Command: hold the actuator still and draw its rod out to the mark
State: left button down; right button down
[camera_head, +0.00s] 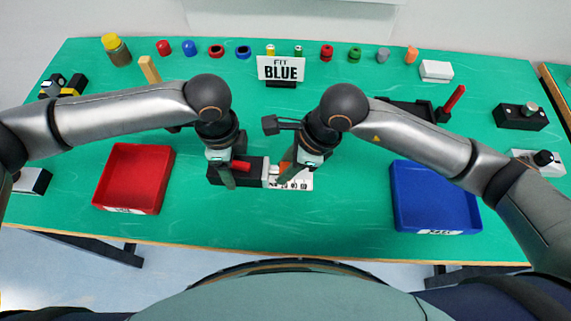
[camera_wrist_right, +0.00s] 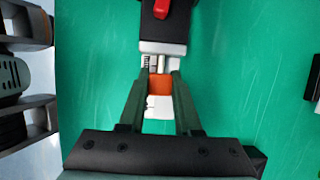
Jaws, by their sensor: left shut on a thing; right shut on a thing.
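The actuator's black body (camera_head: 256,177) lies in the middle of the green table, with a red part (camera_head: 241,165) on top. My left gripper (camera_head: 230,180) is shut on the body at its left part. My right gripper (camera_head: 285,172) is shut on the orange rod end (camera_wrist_right: 159,84) just right of the body. In the right wrist view a short length of silver rod (camera_wrist_right: 160,63) shows between the body's pale end cap (camera_wrist_right: 162,47) and the orange end. A white scale plate (camera_head: 298,183) with dark marks lies beneath the rod; the fingers partly hide its marks.
A red tray (camera_head: 168,165) stands left and a blue tray (camera_head: 402,208) right. A sign reading "FIT BLUE" (camera_head: 281,70) stands behind, with several coloured caps and rings along the back edge. The table between the trays and the actuator is clear.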

pick_arm(q)
jog(key=shift+s+f, duration=0.15)
jog(key=shift+f, duration=0.1)
pick_arm(e)
jog(key=shift+s+d, duration=0.2)
jog(key=shift+d, duration=0.75)
jog(key=c, duration=0.6)
grip_release()
pick_arm(q)
jog(key=shift+a, duration=0.1)
pick_arm(e)
jog(key=v, duration=1.2)
pick_arm(q)
jog(key=shift+c, duration=2.3)
grip_release()
jog(key=o, duration=0.5)
jog(key=shift+r, duration=0.15)
jog(key=shift+c, duration=0.2)
